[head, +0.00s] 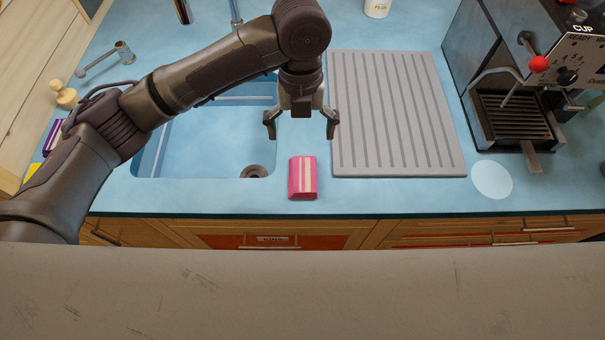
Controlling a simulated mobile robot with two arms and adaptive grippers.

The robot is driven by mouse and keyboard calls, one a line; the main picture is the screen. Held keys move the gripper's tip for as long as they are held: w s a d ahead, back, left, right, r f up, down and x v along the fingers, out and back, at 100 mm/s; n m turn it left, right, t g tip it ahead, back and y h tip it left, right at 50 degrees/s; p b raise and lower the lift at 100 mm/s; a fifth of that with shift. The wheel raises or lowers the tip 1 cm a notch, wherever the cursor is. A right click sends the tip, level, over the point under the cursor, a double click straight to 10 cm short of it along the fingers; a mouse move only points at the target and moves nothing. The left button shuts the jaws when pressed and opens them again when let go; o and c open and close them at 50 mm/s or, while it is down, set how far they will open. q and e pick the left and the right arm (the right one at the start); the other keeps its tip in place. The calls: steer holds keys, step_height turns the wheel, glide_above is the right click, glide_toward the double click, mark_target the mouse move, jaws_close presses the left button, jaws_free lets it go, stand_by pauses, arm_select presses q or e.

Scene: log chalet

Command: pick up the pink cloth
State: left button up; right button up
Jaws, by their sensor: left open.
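The pink cloth (302,178) is a small folded block with pale yellow stripes. It lies on the blue counter near its front edge, between the sink and the grey ribbed drainboard. My left gripper (301,128) points down with its two fingers spread apart and nothing between them. In the picture it is just above and behind the cloth, apart from it. My right gripper is not in view.
The blue sink (205,140) is left of the cloth, with a drain at its front right. The grey ribbed drainboard (395,115) lies to the right. A coffee machine (530,90) stands at the far right, near a pale round disc (492,180).

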arm_select(q)
steer(key=p, duration=0.2)
glide_above(303, 175)
steer(key=f, duration=0.8)
steer(key=shift+w+a+f, duration=0.15)
steer(key=shift+w+a, duration=0.05)
steer(key=shift+w, duration=0.15)
steer(key=f, duration=0.1)
steer(key=f+p, duration=0.1)
steer(key=f, duration=0.1)
steer(key=f+p, duration=0.1)
steer(key=shift+s+d+f, duration=0.15)
steer(key=shift+s+f, duration=0.1)
steer(key=shift+f, duration=0.35)
steer(key=c, duration=0.8)
